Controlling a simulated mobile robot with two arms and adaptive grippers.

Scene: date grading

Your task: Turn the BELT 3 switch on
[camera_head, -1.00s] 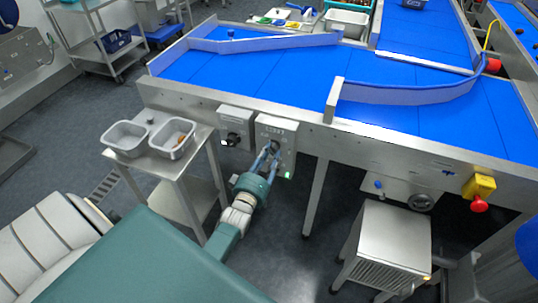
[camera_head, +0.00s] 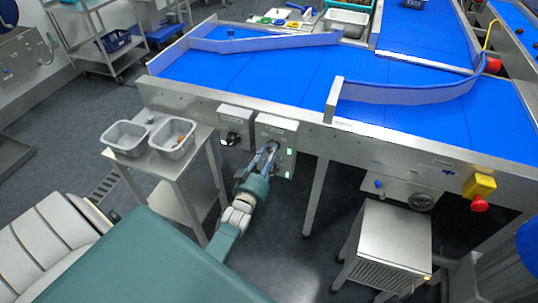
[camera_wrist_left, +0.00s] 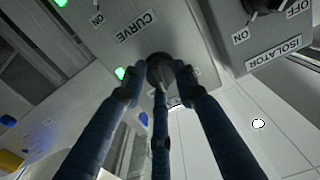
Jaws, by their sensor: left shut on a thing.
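A grey switch box (camera_head: 263,131) is fixed to the conveyor's front side; in the wrist view its face (camera_wrist_left: 175,25) appears upside down. My left gripper (camera_head: 272,151) is shut on a dark rotary knob (camera_wrist_left: 160,66), its upper switch. The fingers hide part of the knob, and I cannot read a BELT 3 label. A lit green lamp (camera_head: 291,151) is beside the held knob. A CURVE label (camera_wrist_left: 137,27) lies between this knob and a lower lit green lamp (camera_head: 289,175). My right gripper is not in view.
An isolator box (camera_head: 236,122) with a black knob stands close to the left of the switch box. A steel side table (camera_head: 178,160) with two trays is left of my arm. A steel cabinet (camera_head: 385,235) and a red emergency button (camera_head: 479,205) are to the right.

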